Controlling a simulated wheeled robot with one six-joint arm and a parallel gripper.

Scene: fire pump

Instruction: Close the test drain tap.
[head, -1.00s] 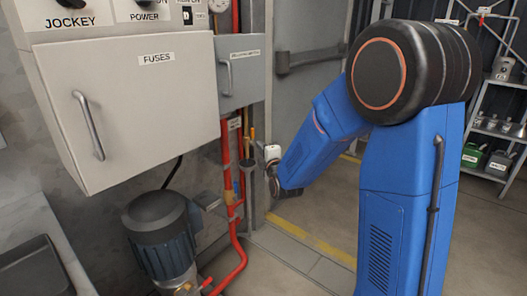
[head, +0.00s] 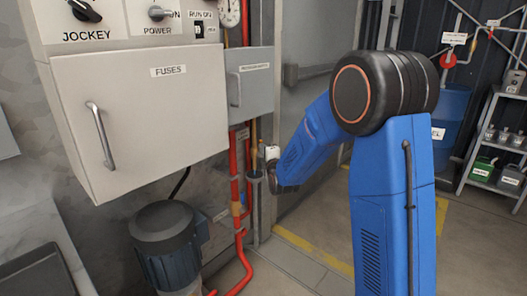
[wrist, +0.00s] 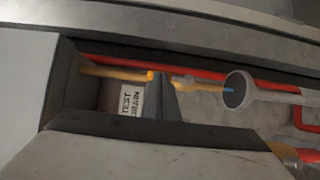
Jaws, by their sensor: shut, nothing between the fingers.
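The test drain is a thin brass pipe (wrist: 105,71) that runs across the wrist view, which is turned sideways. A small yellow-orange piece (wrist: 150,76), which looks like the tap's handle, sits on it. Beyond the pipe's end, a thin blue streak, like running water, meets a dark round drain cup (wrist: 237,90). A white label (wrist: 131,101) reading TEST is beside the pipe. My gripper (wrist: 163,76) is shut and empty, its dark fingertips close beside the orange piece; contact is unclear. In the head view my gripper (head: 273,182) is just right of the pipes.
Red pipes (head: 236,185) run down the wall beside the brass one. A grey fuse cabinet (head: 150,120) and a smaller grey box (head: 250,85) jut out above. A blue motor (head: 168,245) stands below left. The floor at right is clear before the shelf (head: 480,150).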

